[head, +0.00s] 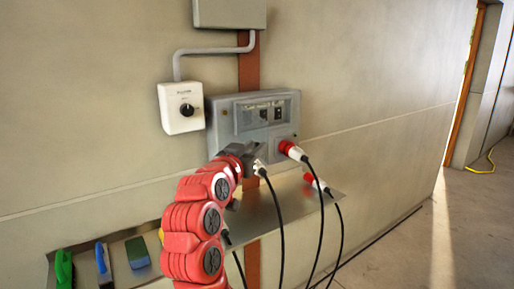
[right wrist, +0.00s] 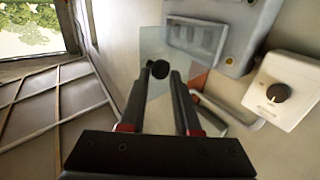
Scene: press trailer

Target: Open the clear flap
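The clear flap (head: 266,114) is on the front of the grey wall box (head: 220,118), over a dark panel. In the right wrist view a clear pane (right wrist: 183,60) shows beyond the fingertips, beside the box's framed window (right wrist: 196,40). How far the flap is tilted I cannot tell. My right gripper (head: 248,154) is at the lower left of the box, below the flap. In the right wrist view its two fingers (right wrist: 161,78) are apart, with a dark round knob (right wrist: 160,69) between or just beyond the tips; contact is unclear. My left gripper is out of view.
A metal shelf (head: 315,191) juts out beneath. A white switch box (head: 181,108) with a black knob is on the left. Tools and a sponge lie at lower left.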

